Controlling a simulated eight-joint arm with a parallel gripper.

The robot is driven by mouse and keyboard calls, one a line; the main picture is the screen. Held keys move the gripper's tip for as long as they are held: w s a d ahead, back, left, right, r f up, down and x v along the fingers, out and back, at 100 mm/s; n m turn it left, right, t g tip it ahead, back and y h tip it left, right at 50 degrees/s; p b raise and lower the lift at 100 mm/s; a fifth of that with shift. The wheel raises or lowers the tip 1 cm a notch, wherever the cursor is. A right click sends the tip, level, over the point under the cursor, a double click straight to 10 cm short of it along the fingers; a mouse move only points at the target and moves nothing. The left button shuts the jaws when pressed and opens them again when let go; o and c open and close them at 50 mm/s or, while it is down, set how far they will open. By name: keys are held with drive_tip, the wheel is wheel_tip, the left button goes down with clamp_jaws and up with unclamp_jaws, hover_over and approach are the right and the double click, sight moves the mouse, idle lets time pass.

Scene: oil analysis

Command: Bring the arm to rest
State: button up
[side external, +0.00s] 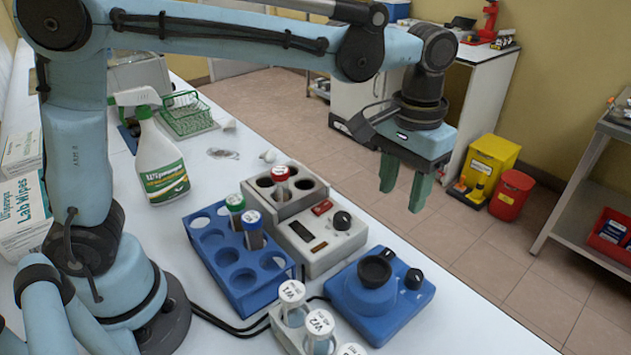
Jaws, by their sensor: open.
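My gripper (405,190) hangs from the arm at the right of the side external view, its two green fingers apart and pointing down with nothing between them. It is in the air above and beyond the blue mixer (378,300), apart from everything on the bench. My arm reaches from the left across the top of the bench.
A blue rack (240,295) holds a green-capped and a blue-capped tube. A grey heater block (335,240) holds a red-capped tube (281,183). White-capped vials (319,325) stand in front. A spray bottle (160,160) and a green wire basket (187,115) are behind.

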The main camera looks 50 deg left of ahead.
sight(387, 254)
wheel_tip(387, 254, down, 5)
drive_tip(key=m, duration=0.7)
drive_tip(key=shift+d, duration=0.1)
drive_tip(key=f+m, duration=0.1)
drive_tip(key=m, duration=0.1)
drive_tip(key=f+m, duration=0.2)
drive_tip(key=shift+s, duration=0.2)
drive_tip(key=shift+s+f+m, duration=0.15)
drive_tip(key=shift+f+m, duration=0.4)
drive_tip(key=shift+m, duration=0.45)
drive_tip(key=shift+s+f+m, duration=0.1)
drive_tip(key=shift+f+m, duration=0.4)
drive_tip(key=shift+m, duration=0.5)
drive_tip(key=shift+r, duration=0.1)
drive_tip(key=r+n, duration=0.1)
drive_tip(key=n, duration=0.1)
drive_tip(key=r+n, duration=0.1)
drive_tip(key=n, duration=0.1)
drive_tip(key=r+n, duration=0.1)
drive_tip(key=shift+w+r+n, duration=0.25)
drive_tip(key=shift+w+n, duration=0.1)
drive_tip(key=shift+n, duration=0.05)
drive_tip(key=shift+w+r+n, duration=0.1)
drive_tip(key=shift+r+n, duration=0.75)
drive_tip(key=shift+n, duration=0.45)
drive_tip(key=shift+w+r+n, duration=0.1)
drive_tip(key=shift+r+n, duration=0.75)
drive_tip(key=shift+n, duration=0.45)
